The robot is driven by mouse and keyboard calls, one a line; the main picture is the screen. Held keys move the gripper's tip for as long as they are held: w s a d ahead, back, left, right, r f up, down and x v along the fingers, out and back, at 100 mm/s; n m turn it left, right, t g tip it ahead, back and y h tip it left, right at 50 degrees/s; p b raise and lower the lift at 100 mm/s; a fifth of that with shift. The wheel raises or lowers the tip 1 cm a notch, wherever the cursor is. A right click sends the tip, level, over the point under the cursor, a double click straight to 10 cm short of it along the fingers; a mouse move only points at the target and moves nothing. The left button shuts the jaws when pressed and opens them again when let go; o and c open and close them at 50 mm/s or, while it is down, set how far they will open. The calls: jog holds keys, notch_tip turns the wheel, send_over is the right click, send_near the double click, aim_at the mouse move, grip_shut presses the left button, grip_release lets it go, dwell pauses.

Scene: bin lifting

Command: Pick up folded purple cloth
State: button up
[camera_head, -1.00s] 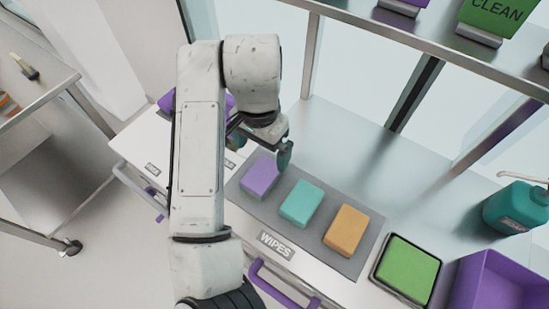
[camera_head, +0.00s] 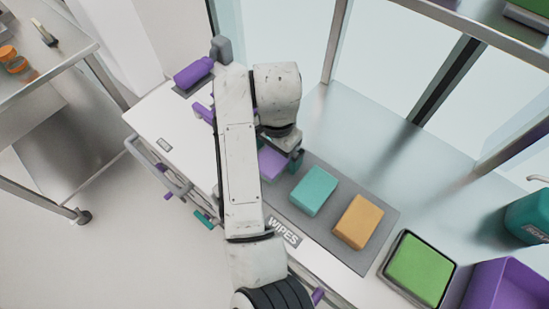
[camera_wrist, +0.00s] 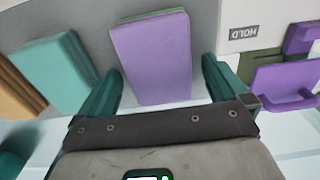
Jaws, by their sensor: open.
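The folded purple cloth (camera_head: 271,163) lies on the grey mat, partly hidden behind my arm and gripper in the head view. In the wrist view the purple cloth (camera_wrist: 152,57) lies between my gripper's two teal fingers, with its near end close to the gripper body. My gripper (camera_wrist: 160,85) is open, one finger on each side of the cloth, and holds nothing. In the head view my gripper (camera_head: 285,156) is over the cloth. I cannot tell whether the fingers touch it.
A teal cloth (camera_head: 313,190) and an orange cloth (camera_head: 357,221) lie beside it on the grey mat (camera_head: 334,241), labelled WIPES. A green pad (camera_head: 418,270) in a tray and a purple bin (camera_head: 505,288) stand at right. A purple bottle (camera_head: 193,73) is at the upper left.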

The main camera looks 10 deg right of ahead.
aim_at(277, 157)
jog(key=shift+f, duration=0.15)
jog(key=c, duration=1.2)
jog(key=shift+r+b, duration=0.3)
jog(key=shift+r, duration=0.4)
jog(key=r, duration=0.1)
jog(key=r+p, duration=0.1)
jog(key=r, duration=0.1)
jog(key=shift+s+r, duration=0.1)
jog(key=shift+s, duration=0.25)
jog(key=s+r+p, duration=0.1)
jog(key=s+r, duration=0.1)
jog(key=s, duration=0.2)
jog(key=s+d+r, duration=0.1)
jog(key=s+r, duration=0.2)
jog(key=s, duration=0.2)
jog(key=s+d+r+p, duration=0.1)
jog(key=s+r, duration=0.2)
jog(key=s, duration=0.1)
jog(key=shift+s+d+r+p, duration=0.1)
jog(key=shift+s+r+p, duration=0.05)
jog(key=shift+r+p, duration=0.15)
